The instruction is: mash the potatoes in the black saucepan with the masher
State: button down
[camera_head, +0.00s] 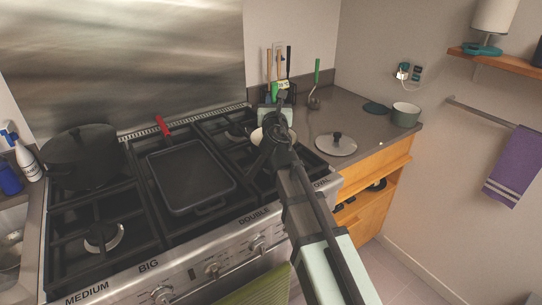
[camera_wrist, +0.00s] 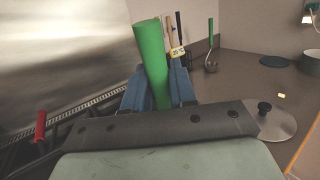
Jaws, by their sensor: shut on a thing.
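In the wrist view my gripper (camera_wrist: 159,88) has its two blue fingers closed around a thick green handle (camera_wrist: 150,50), which stands nearly upright and which I take for the masher's. The masher's lower end is hidden. In the head view my gripper (camera_head: 275,103) is over the right rear of the stove, and a bit of the green handle (camera_head: 274,91) shows there. Below it, a pale rounded patch (camera_head: 256,136) shows beside my arm; it may be potatoes. The black saucepan there is mostly hidden by my arm, and I cannot tell whether the masher touches anything in it.
A lidded black pot (camera_head: 82,157) stands on the left rear burner. On the right counter are a glass lid (camera_head: 336,144), a green-handled ladle (camera_head: 315,90) and a green pot (camera_head: 405,114). Upright utensils (camera_head: 289,62) stand behind my gripper.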

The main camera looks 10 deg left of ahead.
jog(key=shift+r, duration=0.45)
jog(key=shift+r, duration=5.95)
jog(key=shift+d, duration=0.1)
